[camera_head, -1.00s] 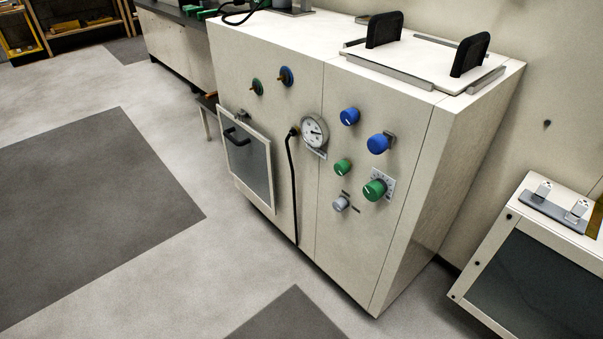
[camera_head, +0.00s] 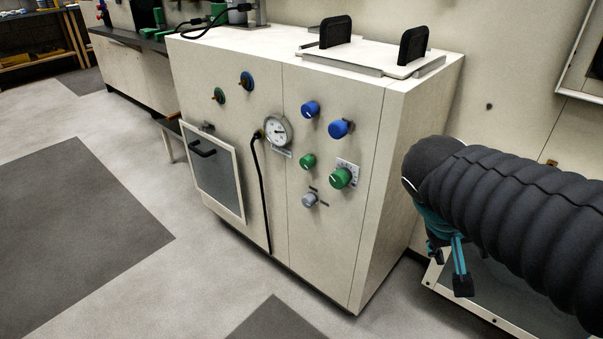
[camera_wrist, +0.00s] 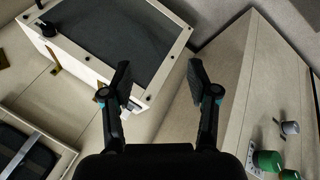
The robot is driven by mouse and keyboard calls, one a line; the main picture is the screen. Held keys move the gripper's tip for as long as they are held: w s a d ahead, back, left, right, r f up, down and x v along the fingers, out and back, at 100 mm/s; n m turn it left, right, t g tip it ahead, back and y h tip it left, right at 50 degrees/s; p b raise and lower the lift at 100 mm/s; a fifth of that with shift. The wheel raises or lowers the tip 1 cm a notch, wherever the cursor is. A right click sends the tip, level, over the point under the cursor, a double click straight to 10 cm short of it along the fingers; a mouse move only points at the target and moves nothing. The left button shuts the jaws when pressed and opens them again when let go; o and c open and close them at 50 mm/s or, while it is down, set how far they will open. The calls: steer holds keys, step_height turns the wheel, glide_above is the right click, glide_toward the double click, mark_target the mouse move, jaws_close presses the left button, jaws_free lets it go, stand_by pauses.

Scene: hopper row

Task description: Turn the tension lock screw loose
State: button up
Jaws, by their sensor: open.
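A small grey knob (camera_head: 310,200) sits low on the front panel of the cream cabinet (camera_head: 330,250), with small dark marks beside it. I take it for the tension lock screw, but no label is readable. It also shows at the right of the wrist view (camera_wrist: 290,127). My gripper (camera_head: 448,268) is to the right of the cabinet, clear of the knob and pointing down. In the wrist view my gripper (camera_wrist: 160,75) is open, with nothing between its fingers.
Green knobs (camera_head: 340,178) and blue knobs (camera_head: 341,128) are above the grey knob. A gauge (camera_head: 276,131) and a hanging black cable (camera_head: 262,200) are to its left. A low cabinet with a dark panel (camera_wrist: 115,35) lies beyond my fingers. Floor before the panel is clear.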

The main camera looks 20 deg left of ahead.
steer(key=w+a+f+n+t+h+b, duration=0.1)
steer(key=w+a+f+t+h+b, duration=0.15)
steer(key=w+a, duration=0.65)
steer(key=n+t+b, duration=0.2)
steer(key=t+b, duration=0.2)
steer(key=t, duration=0.6)
glide_toward(303, 164)
steer(key=shift+y, duration=0.25)
steer(key=x, duration=1)
steer(key=shift+d+r, duration=0.2)
jaws_close()
